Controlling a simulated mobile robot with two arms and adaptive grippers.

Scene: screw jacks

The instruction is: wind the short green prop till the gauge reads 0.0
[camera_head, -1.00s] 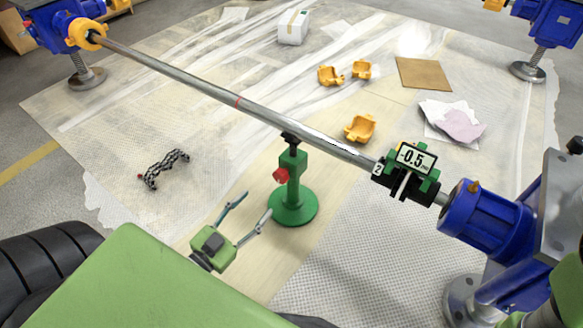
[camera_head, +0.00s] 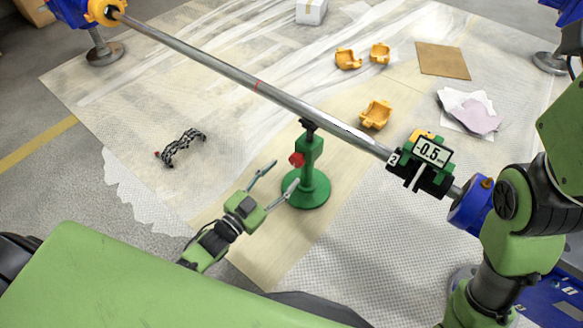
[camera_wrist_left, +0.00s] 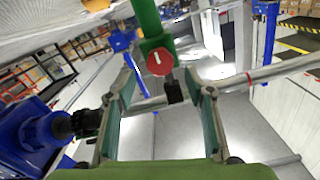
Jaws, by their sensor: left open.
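The short green prop (camera_head: 306,188) stands upright on its round base under the long steel bar (camera_head: 258,84). Its black head is at the bar's underside. A red knob (camera_head: 297,159) is on its left side, and the knob with a white mark also shows in the left wrist view (camera_wrist_left: 160,62). The gauge (camera_head: 432,151) clamped on the bar reads -0.5. My left gripper (camera_head: 280,179) is open and empty, with its fingers pointing toward the prop from the left. In the wrist view the prop is ahead, between and beyond the fingertips. My right gripper does not show.
A black chain-like piece (camera_head: 181,147) lies on the sheeting at left. Several yellow cradles (camera_head: 376,114) lie beyond the bar, near a brown board (camera_head: 442,60). A blue stand (camera_head: 470,206) holds the bar's right end, partly behind my right arm (camera_head: 525,215).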

